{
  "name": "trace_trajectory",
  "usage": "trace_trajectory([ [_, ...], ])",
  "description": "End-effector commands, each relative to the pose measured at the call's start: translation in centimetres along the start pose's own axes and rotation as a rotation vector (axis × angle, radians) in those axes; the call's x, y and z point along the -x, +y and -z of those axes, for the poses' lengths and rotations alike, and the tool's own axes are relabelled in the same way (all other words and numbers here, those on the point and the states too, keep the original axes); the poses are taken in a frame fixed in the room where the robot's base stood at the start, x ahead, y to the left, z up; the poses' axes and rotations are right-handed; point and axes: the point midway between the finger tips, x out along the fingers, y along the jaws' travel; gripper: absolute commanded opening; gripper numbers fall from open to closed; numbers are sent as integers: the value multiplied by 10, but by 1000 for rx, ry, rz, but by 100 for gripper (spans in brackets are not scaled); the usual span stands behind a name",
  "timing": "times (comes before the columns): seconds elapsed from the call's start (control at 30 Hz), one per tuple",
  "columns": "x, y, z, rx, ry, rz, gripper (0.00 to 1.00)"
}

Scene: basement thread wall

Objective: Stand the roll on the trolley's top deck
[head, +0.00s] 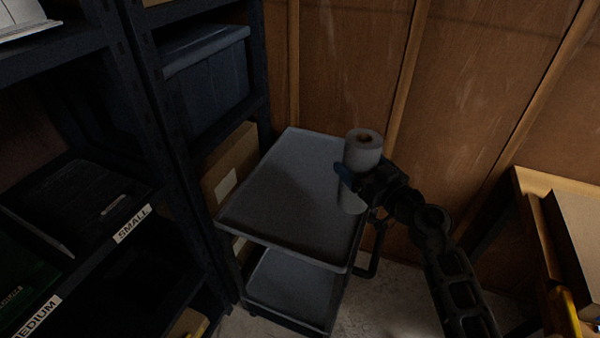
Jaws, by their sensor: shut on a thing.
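The roll (364,148) is pale, roughly cylindrical and upright, with a brown core showing at its top end. My gripper (352,178) is shut around the roll's middle, coming in from the right. The trolley is grey with two decks. Its top deck (285,190) is a bare tray with a low rim. The roll shows over the right part of the top deck, near its right edge. I cannot tell whether the roll's lower end touches the deck. The lower deck (290,285) shows below and looks empty.
A dark shelf rack (165,150) stands close on the trolley's left, with a lidded blue-grey bin (207,80) and a cardboard box (230,175). A wooden wall (340,60) is behind. A wooden bench (535,205) with a box is at the right.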

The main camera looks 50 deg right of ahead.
Motion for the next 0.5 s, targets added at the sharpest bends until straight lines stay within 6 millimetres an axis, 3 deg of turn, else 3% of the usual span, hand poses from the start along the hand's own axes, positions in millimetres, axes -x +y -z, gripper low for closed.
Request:
trace_trajectory([
  [0.17,-7,-6,-7,0,0,-3,44],
  [0.5,-52,-58,-48,-2,1,-3,44],
])
